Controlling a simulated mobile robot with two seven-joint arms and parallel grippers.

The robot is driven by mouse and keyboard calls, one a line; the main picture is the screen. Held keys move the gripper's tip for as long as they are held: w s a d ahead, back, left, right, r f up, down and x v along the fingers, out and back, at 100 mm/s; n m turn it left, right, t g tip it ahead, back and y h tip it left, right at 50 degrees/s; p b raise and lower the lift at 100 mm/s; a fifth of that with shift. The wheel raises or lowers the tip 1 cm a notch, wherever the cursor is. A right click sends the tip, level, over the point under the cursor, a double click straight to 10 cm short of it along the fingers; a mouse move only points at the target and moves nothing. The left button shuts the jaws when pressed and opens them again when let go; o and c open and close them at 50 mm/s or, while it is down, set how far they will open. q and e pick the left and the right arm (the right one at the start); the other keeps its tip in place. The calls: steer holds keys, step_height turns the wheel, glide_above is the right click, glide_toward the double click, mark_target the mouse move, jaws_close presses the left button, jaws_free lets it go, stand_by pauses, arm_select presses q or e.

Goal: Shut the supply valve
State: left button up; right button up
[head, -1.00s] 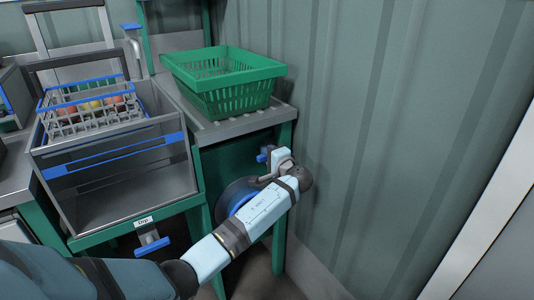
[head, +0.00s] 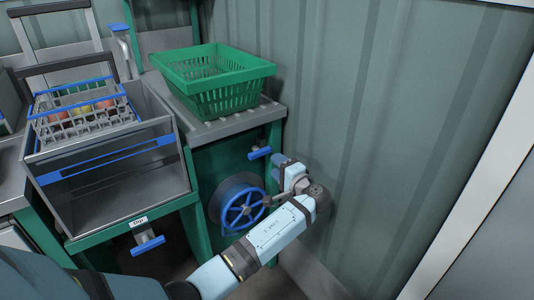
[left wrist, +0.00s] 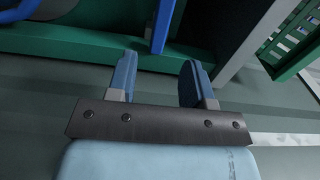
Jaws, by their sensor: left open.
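A blue lever handle (head: 259,153) sticks out from the green panel below the basket's shelf. It looks like a valve handle, but no label on it can be read. My left gripper (head: 277,167) is just right of it, with open jaws and nothing between them. In the left wrist view, the open fingers (left wrist: 160,75) point towards a blue bar (left wrist: 163,25), probably this lever, a little beyond the tips. A blue spoked wheel (head: 241,208) sits lower on the same panel, just left of my wrist. My right gripper is not in view.
A green basket (head: 213,72) stands on the grey shelf (head: 215,130) above. A grey tank (head: 115,190) labelled "Dip" holds a wire basket of fruit, with another blue lever (head: 148,245) below it. A corrugated wall (head: 400,120) stands close on the right.

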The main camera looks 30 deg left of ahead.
arm_select(q)
steer(key=shift+v, duration=1.55)
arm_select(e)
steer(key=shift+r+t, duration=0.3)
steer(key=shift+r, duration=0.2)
arm_select(q)
steer(key=shift+r+p, duration=0.4)
steer(key=shift+p, duration=0.25)
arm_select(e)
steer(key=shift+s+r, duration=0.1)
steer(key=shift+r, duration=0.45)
